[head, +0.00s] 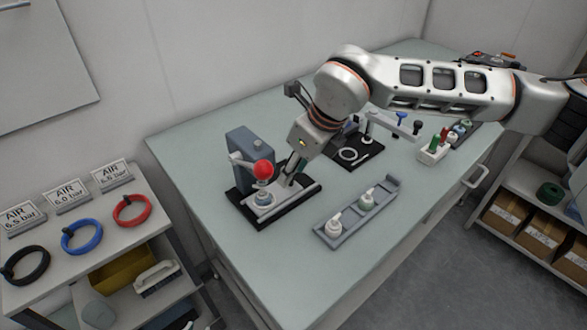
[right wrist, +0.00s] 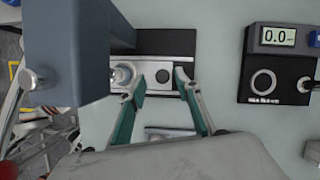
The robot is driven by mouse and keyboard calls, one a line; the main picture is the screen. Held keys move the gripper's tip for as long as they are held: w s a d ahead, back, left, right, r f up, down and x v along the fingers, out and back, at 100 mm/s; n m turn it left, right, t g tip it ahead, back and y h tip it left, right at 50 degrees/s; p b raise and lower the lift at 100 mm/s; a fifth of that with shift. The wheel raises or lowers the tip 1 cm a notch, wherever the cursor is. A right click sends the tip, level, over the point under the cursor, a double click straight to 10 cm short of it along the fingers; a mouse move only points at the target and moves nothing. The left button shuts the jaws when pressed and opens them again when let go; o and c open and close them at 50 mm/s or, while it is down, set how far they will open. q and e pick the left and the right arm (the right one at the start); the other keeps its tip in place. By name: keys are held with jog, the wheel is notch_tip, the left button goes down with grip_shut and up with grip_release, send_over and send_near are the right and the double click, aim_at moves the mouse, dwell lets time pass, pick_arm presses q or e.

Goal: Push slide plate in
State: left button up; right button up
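The silver slide plate (head: 304,190) lies on the black base of the press (head: 239,155), a blue-grey block with a red ball knob (head: 263,169). A small round part with a pale top (head: 263,198) sits at the plate's left end, below the knob. The plate (right wrist: 150,64) also shows in the right wrist view, with a dark round hole in it. My right gripper (head: 291,181) is over the plate, right of the knob. Its teal fingers (right wrist: 155,86) are apart, with nothing held between them. Whether they touch the plate is unclear. My left gripper is not in view.
A grey tray (head: 385,203) with two capped parts lies in front. A gauge unit (right wrist: 281,38) reading 0.0 stands to the right. A rack (head: 432,155) with coloured items stands farther right. The press block is close on the wrist camera's left.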

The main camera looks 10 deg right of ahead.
jog(key=v, duration=1.1)
jog(key=shift+s+r, duration=0.2)
jog(key=shift+r, duration=0.15)
jog(key=shift+d, duration=0.1)
